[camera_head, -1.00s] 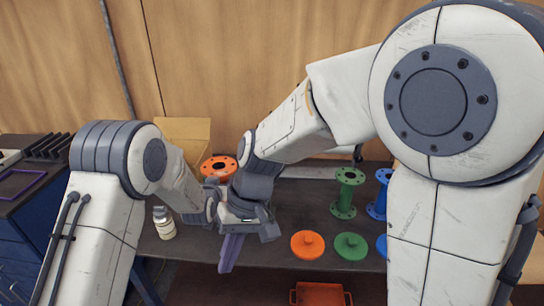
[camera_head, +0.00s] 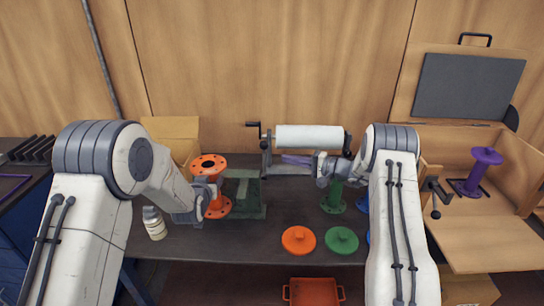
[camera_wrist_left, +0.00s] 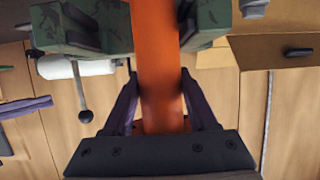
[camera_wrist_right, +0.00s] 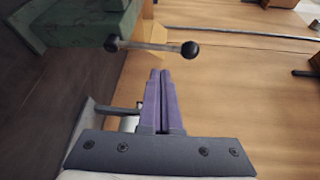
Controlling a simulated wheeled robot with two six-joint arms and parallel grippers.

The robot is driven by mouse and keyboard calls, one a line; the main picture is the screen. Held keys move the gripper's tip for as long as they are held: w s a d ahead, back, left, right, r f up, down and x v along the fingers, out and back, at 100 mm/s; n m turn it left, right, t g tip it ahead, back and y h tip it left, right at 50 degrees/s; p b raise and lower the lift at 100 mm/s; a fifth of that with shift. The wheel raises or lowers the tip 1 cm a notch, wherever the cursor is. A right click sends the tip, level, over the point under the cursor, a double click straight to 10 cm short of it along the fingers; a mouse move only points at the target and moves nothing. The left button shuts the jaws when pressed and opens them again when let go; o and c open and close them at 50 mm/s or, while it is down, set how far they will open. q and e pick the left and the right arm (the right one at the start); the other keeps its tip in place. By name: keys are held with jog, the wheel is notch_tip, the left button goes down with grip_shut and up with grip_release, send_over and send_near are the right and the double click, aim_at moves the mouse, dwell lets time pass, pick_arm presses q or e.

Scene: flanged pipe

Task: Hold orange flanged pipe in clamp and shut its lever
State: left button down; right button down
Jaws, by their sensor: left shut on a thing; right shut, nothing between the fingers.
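The orange flanged pipe (camera_head: 209,163) stands upright at the left end of the green clamp (camera_head: 248,197). My left gripper (camera_head: 213,190) is shut on its middle; the orange tube (camera_wrist_left: 157,60) shows between the purple fingers. In the left wrist view, green clamp jaws (camera_wrist_left: 75,28) flank the tube on both sides; whether they touch it I cannot tell. The clamp's lever (camera_wrist_left: 83,95), with a dark ball knob, sticks out at one side. My right gripper (camera_head: 287,159) is shut and empty, right of the clamp. The lever knob (camera_wrist_right: 189,49) is beyond its fingertips, apart from them.
A white roll (camera_head: 309,138) on a stand is behind. A green flanged pipe (camera_head: 334,195) stands right of the clamp. Orange (camera_head: 299,240) and green (camera_head: 341,240) lids lie at the front edge. A white bottle (camera_head: 154,223) stands left. A purple pipe (camera_head: 476,172) is in a wooden box.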

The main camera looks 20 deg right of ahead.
aim_at(264, 160)
jog(key=w+a+t, duration=0.1)
jog(key=w+a, duration=0.3)
jog(key=a, duration=0.1)
jog(key=shift+w+f+m+t+h, duration=0.2)
jog(key=shift+w+m+t+h, duration=0.1)
jog(key=shift+m+t+h, duration=0.1)
dwell(0.7)
